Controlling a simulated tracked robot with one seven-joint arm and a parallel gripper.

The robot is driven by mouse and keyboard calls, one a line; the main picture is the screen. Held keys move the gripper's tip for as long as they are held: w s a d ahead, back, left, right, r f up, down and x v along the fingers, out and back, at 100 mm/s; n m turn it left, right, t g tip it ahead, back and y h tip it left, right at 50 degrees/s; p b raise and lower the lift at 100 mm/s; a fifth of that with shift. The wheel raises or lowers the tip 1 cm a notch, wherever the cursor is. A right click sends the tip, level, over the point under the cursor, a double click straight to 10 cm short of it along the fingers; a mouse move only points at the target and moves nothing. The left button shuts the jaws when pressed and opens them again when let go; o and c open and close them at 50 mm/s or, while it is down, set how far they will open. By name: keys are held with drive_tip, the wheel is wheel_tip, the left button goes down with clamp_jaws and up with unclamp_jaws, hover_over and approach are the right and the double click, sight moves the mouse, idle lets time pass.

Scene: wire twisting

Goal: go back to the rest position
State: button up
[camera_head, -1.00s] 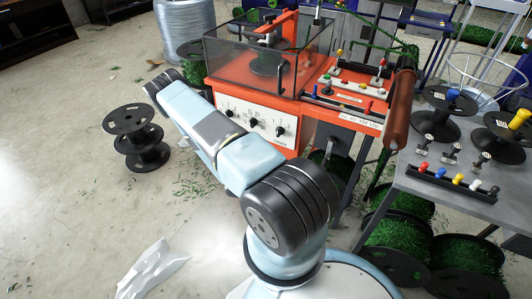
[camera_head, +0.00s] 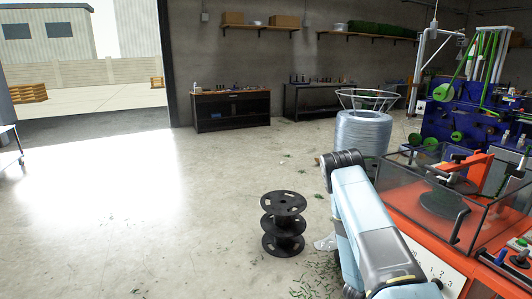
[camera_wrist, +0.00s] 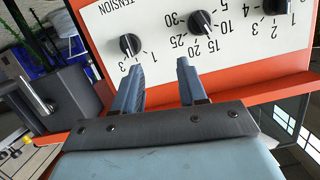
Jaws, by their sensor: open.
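My gripper (camera_wrist: 158,85) shows in the wrist view with its two fingers apart and nothing between them. It points at the white dial panel (camera_wrist: 165,25) of the orange machine, with black knobs such as the tension knob (camera_wrist: 130,44) beyond the fingertips. I cannot tell how far the fingertips are from the panel. In the head view my arm stretches up in front of the orange machine (camera_head: 412,222), beside its clear cover. My gripper's fingers are hidden in that view.
A black spool (camera_head: 283,228) stands on the floor left of my arm. A wire coil (camera_head: 361,133) stands behind. Blue machinery (camera_head: 455,120) is at the right. Workbenches (camera_head: 231,110) line the back wall. The floor at the left is open, towards a wide doorway (camera_head: 85,60).

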drive_tip(key=w+a+r+y, duration=0.4)
drive_tip(key=w+a+r, duration=0.1)
drive_tip(key=w+r, duration=0.25)
drive_tip(key=a+r+n+t+y, duration=0.1)
drive_tip(key=a+r+n+y, duration=0.15)
drive_tip(key=a+r, duration=0.45)
drive_tip(key=a+r+n+t+y, duration=0.1)
drive_tip(key=a+r+y, duration=0.2)
drive_tip(key=r, duration=0.7)
drive_tip(key=a+r+n+y, duration=0.1)
drive_tip(key=a+r+y, duration=0.1)
drive_tip(key=a+r, duration=0.5)
drive_tip(key=s+a+r+n+y, duration=0.2)
drive_tip(key=s+r+n, duration=0.1)
drive_tip(key=s+r, duration=0.4)
drive_tip(key=s+a+r+n+y, duration=0.1)
drive_tip(key=s+a+r+n, duration=0.1)
drive_tip(key=s+r, duration=0.55)
drive_tip(key=s+r+n+g, duration=0.1)
drive_tip(key=s+r, duration=0.3)
drive_tip(key=s, duration=0.6)
drive_tip(key=s+r+n+g, duration=0.1)
drive_tip(key=s+r+n, duration=0.2)
drive_tip(key=s, duration=0.7)
drive_tip(key=shift+a+r+n, duration=0.4)
drive_tip(key=shift+n, duration=0.15)
drive_tip(key=shift+d+h, duration=0.15)
drive_tip(key=shift+h, duration=0.1)
